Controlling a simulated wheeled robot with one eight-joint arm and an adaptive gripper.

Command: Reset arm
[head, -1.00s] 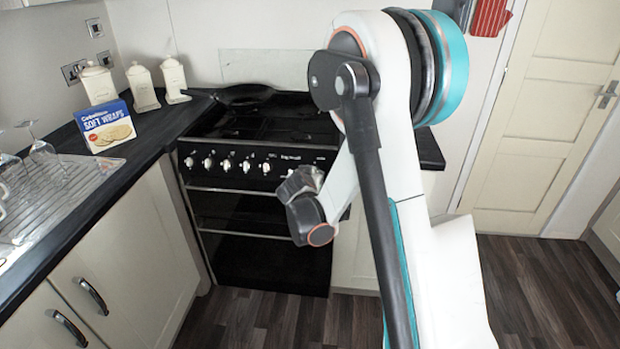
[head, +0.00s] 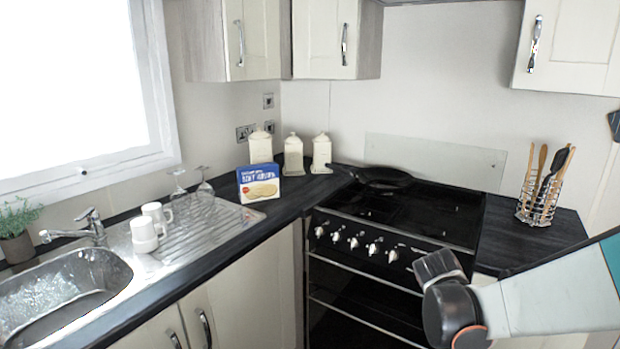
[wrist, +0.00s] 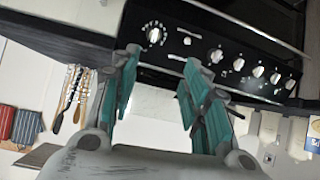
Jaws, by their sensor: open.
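My gripper (head: 438,268) is in front of the black cooker (head: 390,290), at about the height of its knobs, in the head view. In the wrist view my gripper (wrist: 155,85) shows two teal-padded fingers spread apart with nothing between them. The cooker's knob panel (wrist: 225,55) lies beyond the fingertips in the wrist view. My arm (head: 560,295) reaches in from the right edge of the head view.
A black pan (head: 380,178) sits on the hob. A blue wraps box (head: 258,184), cream canisters (head: 293,155), white mugs (head: 144,234) and upturned glasses are on the left worktop by the sink (head: 65,285). A utensil holder (head: 540,205) stands right of the cooker.

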